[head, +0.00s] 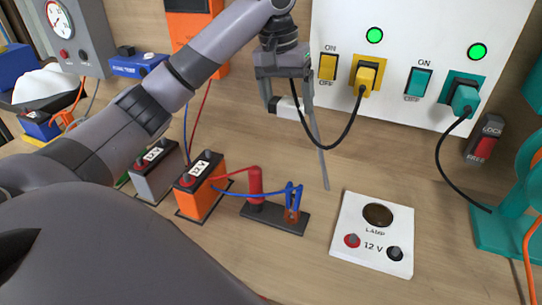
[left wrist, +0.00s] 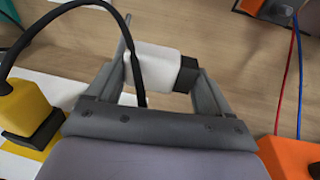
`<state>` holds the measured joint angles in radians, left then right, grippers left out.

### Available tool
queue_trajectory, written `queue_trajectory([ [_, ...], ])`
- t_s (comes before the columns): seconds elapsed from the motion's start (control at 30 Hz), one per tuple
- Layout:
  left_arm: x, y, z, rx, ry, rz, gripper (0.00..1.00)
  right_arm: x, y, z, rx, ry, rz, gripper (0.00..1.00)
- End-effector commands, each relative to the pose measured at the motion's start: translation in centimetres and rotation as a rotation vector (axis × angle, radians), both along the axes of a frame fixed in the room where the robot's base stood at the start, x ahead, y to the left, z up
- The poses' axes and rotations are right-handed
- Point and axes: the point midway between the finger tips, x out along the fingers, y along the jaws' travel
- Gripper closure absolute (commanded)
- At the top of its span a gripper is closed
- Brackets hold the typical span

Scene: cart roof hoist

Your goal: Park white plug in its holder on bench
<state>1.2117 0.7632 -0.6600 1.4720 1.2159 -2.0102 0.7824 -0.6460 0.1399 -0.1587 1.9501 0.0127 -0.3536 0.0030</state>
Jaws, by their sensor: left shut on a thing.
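The white plug (head: 287,107) is held in my left gripper (head: 290,103), above the bench in front of the white switch panel. In the left wrist view the white plug (left wrist: 155,68) lies crosswise between the two fingers, with a dark block (left wrist: 187,74) at its right end. A black cord runs from the yellow plug (head: 366,76) in a loop up to my left gripper; I cannot tell where it ends. I cannot pick out a holder for the white plug on the bench. My right gripper is not in view.
The white switch panel (head: 440,20) has yellow and teal (head: 464,97) sockets with plugs in. Below stand an orange battery (head: 203,190), a black base (head: 273,218) with red and blue leads, and a white lamp box (head: 372,232). Bare bench lies under the gripper.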

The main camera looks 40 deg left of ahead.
Motion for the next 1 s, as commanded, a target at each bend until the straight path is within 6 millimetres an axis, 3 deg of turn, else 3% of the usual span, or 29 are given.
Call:
queue_trajectory([
  [0.13,0.0,0.0,-0.8,0.0,0.002,-0.001,0.57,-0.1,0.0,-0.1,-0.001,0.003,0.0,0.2],
  [0.27,0.0,-0.1,-2.8,-0.002,0.003,-0.001,0.57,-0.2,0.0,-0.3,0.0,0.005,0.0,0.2],
  [0.7,-0.1,0.0,-13.8,0.001,0.004,0.002,0.57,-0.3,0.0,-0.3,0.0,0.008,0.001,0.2],
  [1.0,-0.1,0.0,-16.9,0.0,0.002,0.0,0.57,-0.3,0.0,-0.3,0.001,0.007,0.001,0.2],
])
